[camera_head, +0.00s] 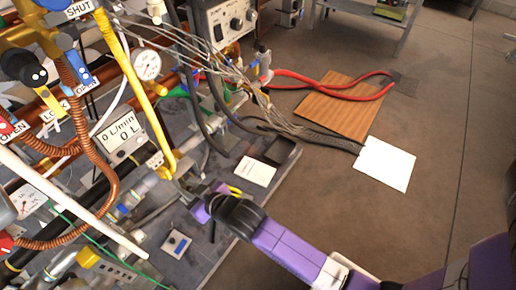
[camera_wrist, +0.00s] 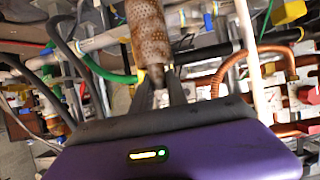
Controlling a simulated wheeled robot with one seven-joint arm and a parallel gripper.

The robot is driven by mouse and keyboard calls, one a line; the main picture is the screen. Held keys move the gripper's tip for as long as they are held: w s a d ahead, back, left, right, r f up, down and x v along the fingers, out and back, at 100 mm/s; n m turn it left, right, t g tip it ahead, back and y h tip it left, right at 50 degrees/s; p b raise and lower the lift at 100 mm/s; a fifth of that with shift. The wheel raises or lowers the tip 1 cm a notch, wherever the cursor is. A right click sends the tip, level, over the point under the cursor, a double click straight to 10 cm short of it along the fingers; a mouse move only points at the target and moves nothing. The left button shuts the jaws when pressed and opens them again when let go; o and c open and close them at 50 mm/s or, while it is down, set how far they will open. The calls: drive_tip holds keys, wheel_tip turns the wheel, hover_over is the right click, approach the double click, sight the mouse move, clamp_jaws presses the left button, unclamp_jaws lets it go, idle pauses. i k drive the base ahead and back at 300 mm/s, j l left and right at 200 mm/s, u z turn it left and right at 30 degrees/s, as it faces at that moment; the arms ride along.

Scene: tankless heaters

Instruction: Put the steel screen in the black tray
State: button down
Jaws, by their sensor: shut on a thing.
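The steel screen (camera_wrist: 150,38) is a perforated, brownish metal cylinder at the top middle of the wrist view. My gripper (camera_wrist: 160,76) is shut on its near end, and the screen points away from the fingers. In the head view my gripper (camera_head: 186,186) is over the grey bench, beside the pipework; I cannot make out the screen clearly there. The black tray (camera_head: 279,151) is a dark square on the bench's far right corner, to the right of and beyond my gripper. It looks empty.
A white card (camera_head: 255,170) lies beside the tray. Cables and hoses (camera_head: 225,80) hang close behind it. A yellow pipe (camera_head: 135,85) and a flow meter (camera_head: 122,135) crowd the left. A small box (camera_head: 177,243) sits on the bench. Open floor lies to the right.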

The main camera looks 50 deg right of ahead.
sight(280, 150)
drive_tip(key=i+l+z, duration=0.1)
drive_tip(key=z, duration=0.3)
drive_tip(key=i+l+z, duration=0.1)
drive_tip(key=z, duration=0.25)
drive_tip(key=i+z, duration=0.2)
drive_tip(key=z, duration=0.2)
drive_tip(key=i+l, duration=0.1)
drive_tip(key=i, duration=0.35)
